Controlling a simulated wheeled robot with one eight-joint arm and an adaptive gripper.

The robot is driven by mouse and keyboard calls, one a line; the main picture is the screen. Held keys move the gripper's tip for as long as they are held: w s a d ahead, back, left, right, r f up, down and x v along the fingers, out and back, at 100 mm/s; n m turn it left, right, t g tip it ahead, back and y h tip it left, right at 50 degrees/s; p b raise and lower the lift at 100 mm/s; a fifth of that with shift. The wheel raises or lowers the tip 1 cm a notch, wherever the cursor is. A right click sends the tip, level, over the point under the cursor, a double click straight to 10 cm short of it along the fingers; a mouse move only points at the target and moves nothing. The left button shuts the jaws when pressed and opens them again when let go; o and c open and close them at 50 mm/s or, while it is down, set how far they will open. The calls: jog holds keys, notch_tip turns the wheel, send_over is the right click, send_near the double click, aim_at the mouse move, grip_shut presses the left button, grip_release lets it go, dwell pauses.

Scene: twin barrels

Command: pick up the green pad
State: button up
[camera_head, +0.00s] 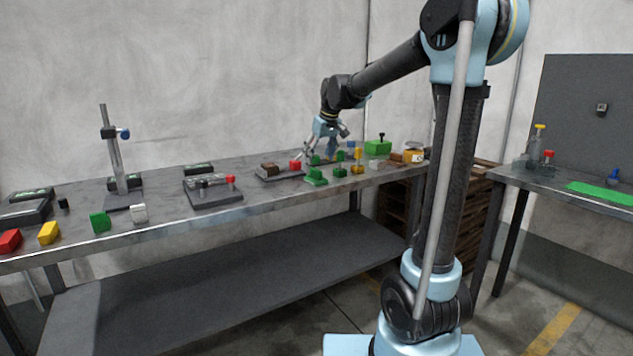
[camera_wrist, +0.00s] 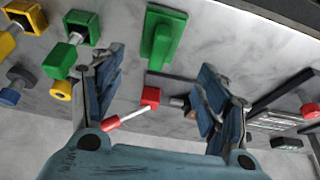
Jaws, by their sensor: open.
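The green pad, a flat green base with a raised ridge, appears to be the green piece (camera_wrist: 163,36) at the top middle of the wrist view. It likely matches the low green piece (camera_head: 316,179) near the table's front edge in the head view. My gripper (camera_wrist: 160,68) is open, with its two fingers spread and nothing held between them. The pad lies on the table beyond the fingertips, roughly centred between them and apart from both. In the head view my gripper (camera_head: 325,150) hangs above the back of the table, behind the pad.
Green pieces (camera_wrist: 60,60) stand left of the left finger. A dark fixture (camera_wrist: 275,120) is at right. Bare tabletop (camera_wrist: 225,40) shows right of the pad. A flat green sheet (camera_head: 600,193) lies on another table.

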aim_at(317, 169)
jog(key=shift+x, duration=3.7)
jog(key=shift+w+d, duration=0.1)
jog(key=shift+d, duration=0.05)
jog(key=c, duration=1.2)
